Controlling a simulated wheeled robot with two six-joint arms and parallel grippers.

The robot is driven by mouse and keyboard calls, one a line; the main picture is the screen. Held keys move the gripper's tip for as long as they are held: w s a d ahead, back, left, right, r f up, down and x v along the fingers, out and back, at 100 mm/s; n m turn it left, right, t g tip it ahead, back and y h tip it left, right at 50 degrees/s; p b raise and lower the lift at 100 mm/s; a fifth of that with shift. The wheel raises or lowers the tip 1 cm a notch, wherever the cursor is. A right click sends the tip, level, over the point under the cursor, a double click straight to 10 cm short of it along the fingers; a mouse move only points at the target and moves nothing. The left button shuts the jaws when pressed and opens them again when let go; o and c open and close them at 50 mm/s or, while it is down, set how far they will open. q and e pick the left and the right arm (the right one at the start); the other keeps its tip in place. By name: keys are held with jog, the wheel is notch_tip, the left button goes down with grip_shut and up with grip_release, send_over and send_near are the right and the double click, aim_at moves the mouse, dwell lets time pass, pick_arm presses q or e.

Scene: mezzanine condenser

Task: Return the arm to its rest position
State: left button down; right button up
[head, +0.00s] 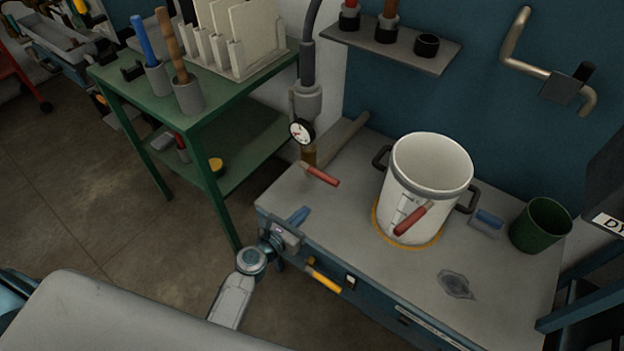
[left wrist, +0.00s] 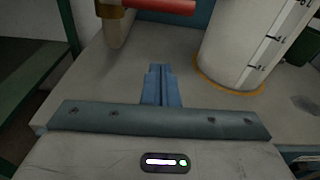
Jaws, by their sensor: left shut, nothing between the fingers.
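My left gripper (head: 299,216) is at the left front edge of the grey bench (head: 345,235) in the head view. Its blue fingers are shut with nothing between them. They also show shut in the left wrist view (left wrist: 160,82), pointing across the bench top. My left arm (head: 235,295) comes up from the lower middle of the head view. My right gripper is not in view.
A white pot (head: 432,160) stands on an orange ring on the bench, right of the gripper. A red-handled valve (head: 320,174) and pipe with a gauge (head: 302,131) stand behind. A green cup (head: 541,225) is at right; a green cart (head: 215,120) at left. Floor between is clear.

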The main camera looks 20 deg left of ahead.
pick_arm(q)
jog(key=s+d+r+m+g+h, duration=0.15)
jog(key=s+m+g, duration=0.55)
jog(key=s+m, duration=1)
jog(key=s+a+r+m+g+y, duration=0.2)
jog(key=s+a+m+y, duration=0.2)
jog(key=a+m, duration=0.3)
jog(key=s+a+r+m+g+y, duration=0.1)
jog(key=s+a+m+g+y, duration=0.3)
jog(key=m, duration=0.5)
jog(key=s+a+f, duration=0.1)
jog(key=a+f, duration=0.1)
jog(key=f, duration=1.3)
jog(key=s+a+f, duration=0.1)
jog(key=a+f, duration=0.1)
jog(key=f, duration=1.3)
jog(key=s+f+g, duration=0.1)
jog(key=s+f, duration=1.4)
jog(key=f, duration=0.3)
jog(key=shift+s+a, duration=0.35)
jog(key=shift+a, duration=0.05)
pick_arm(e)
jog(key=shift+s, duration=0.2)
